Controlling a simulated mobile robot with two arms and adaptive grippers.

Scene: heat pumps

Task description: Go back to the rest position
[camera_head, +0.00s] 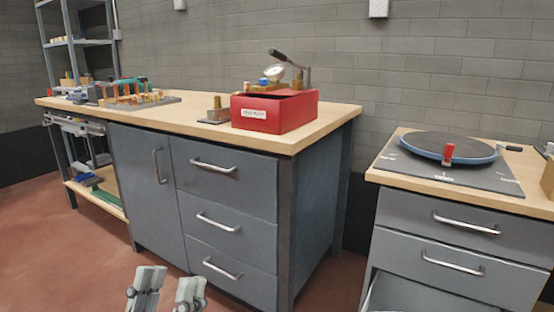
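My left gripper (170,282) shows at the bottom edge of the head view, left of centre. Its two grey fingers stand apart with nothing between them, so it is open and empty. It is in front of the long workbench and appears clear of it. The rest of the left arm is out of the frame. My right gripper is not in view.
The long workbench (222,118) carries a red box (273,111) and a tool rack (130,97). A cabinet (452,233) with a round turntable (436,145) stands at right; its lowest drawer looks pulled out. Red floor (335,270) is free between them. Shelving (78,42) stands back left.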

